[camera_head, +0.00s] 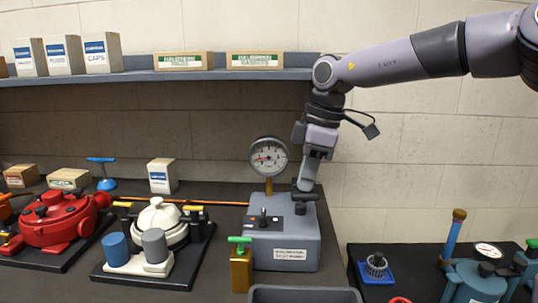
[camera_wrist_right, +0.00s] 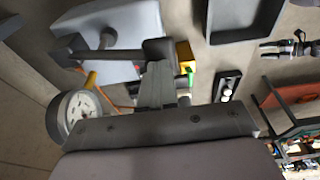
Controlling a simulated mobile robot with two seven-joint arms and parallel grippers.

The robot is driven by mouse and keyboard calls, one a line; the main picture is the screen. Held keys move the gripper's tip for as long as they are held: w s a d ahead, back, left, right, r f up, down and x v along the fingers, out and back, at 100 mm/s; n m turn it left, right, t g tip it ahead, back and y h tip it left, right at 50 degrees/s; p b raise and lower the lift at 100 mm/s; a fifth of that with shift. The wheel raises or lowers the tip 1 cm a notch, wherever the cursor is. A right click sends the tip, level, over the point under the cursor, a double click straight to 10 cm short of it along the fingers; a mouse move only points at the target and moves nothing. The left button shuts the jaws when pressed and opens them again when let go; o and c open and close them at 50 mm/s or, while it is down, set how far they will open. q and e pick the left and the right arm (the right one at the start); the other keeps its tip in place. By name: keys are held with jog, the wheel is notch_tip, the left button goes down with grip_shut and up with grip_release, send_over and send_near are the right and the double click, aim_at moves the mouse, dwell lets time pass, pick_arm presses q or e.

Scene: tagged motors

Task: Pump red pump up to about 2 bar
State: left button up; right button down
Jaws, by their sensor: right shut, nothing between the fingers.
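The red pump (camera_head: 58,218), a rounded red body with dark fittings, sits on a black base at the far left. A grey box (camera_head: 285,246) with a switch panel and a white label stands at centre. A round white gauge (camera_head: 268,156) rises from it on a brass stem; its reading is too small to tell. The gauge also shows in the wrist view (camera_wrist_right: 82,112). My right gripper (camera_head: 305,188) points down at the black part on the box's right top. Its fingers (camera_wrist_right: 157,85) are shut and empty; whether they touch that part I cannot tell. My left gripper is out of view.
A white pump (camera_head: 157,222) stands on a black base between the red pump and the box. A green-topped brass piece (camera_head: 240,268) stands before the box. A grey bin (camera_head: 305,294) lies in front. Blue equipment (camera_head: 478,283) is at right. A shelf (camera_head: 150,76) holds boxes.

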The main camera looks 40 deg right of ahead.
aim_at(306, 198)
jog(key=shift+f, duration=0.15)
dwell(2.1)
dwell(0.5)
jog(key=shift+f+b, duration=1.9)
jog(key=shift+f, duration=0.4)
jog(key=shift+r+p, duration=1.9)
jog(key=shift+r, duration=0.55)
jog(key=shift+f, duration=0.2)
jog(key=shift+r, duration=0.2)
